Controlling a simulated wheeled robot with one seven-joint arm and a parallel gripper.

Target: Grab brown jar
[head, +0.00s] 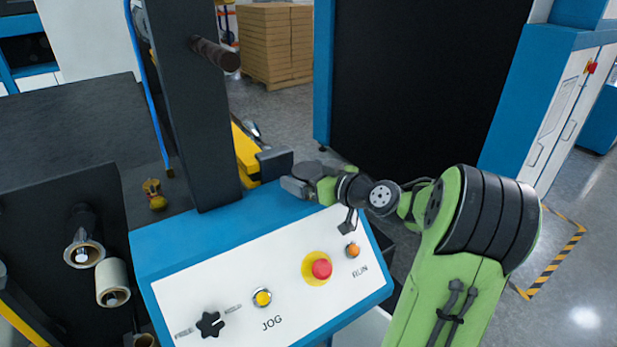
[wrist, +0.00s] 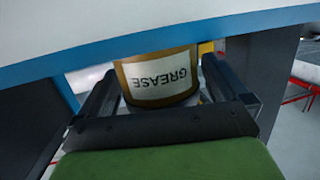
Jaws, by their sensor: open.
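The brown jar (wrist: 160,78) shows in the wrist view, with a white label reading GREASE that appears upside down. It lies between the two dark fingers of my gripper (wrist: 160,84), which stand apart on either side of it. I cannot tell whether either finger touches it. The jar's upper part in the picture is cut off by a white and blue panel edge. In the head view my gripper (head: 278,173) is at the far edge of the blue control console, beside the dark upright post. I cannot make out the jar there.
The console (head: 235,285) carries a red stop button (head: 321,268), a JOG button, a RUN button and a black knob. A dark upright post (head: 200,120) stands left of my gripper. A small yellow item (head: 154,194) sits further left. Stacked cartons (head: 275,45) are behind.

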